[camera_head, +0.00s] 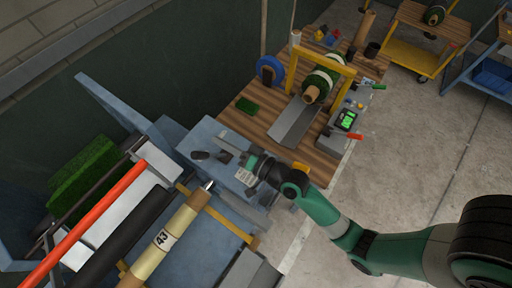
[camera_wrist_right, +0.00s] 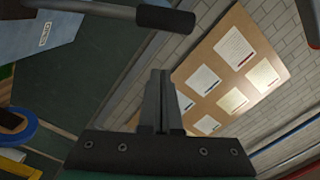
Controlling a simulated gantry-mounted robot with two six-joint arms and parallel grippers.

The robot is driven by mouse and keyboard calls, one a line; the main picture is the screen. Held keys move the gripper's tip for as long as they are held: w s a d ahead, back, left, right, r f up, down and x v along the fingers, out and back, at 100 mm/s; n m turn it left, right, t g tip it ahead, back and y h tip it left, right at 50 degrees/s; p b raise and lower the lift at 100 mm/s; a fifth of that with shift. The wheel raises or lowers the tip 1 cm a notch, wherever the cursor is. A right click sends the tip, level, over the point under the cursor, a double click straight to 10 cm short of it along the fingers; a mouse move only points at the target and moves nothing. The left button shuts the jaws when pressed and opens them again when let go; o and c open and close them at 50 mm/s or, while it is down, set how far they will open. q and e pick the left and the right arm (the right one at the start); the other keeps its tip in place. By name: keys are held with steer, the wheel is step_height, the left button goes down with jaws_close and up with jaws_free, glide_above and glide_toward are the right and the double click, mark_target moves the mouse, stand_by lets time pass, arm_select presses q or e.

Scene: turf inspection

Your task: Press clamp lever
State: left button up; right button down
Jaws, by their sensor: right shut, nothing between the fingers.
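The clamp lever appears to be the grey rod with a black grip (camera_head: 200,155) on the blue machine frame at centre left. In the right wrist view its black grip (camera_wrist_right: 166,18) lies across the top, just beyond the fingertips; a gap shows between them there. My right gripper (camera_head: 228,141) reaches in from the right over the blue frame, close to the right of the grip. Its two fingers (camera_wrist_right: 160,76) are together and hold nothing. The base of the lever is partly hidden by the gripper. My left gripper is not in view.
A tan roll marked 43 (camera_head: 162,240), a black roller (camera_head: 120,245) and a red bar (camera_head: 85,222) fill the lower left. A wooden bench (camera_head: 268,113) behind carries a turf roll (camera_head: 321,82), a yellow frame (camera_head: 340,68) and a green-screened device (camera_head: 348,121).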

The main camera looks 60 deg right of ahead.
steer(key=s+b, duration=0.1)
steer(key=s, duration=0.8)
steer(key=shift+s+b, duration=0.3)
steer(key=shift+b, duration=0.1)
steer(key=shift+d, duration=0.1)
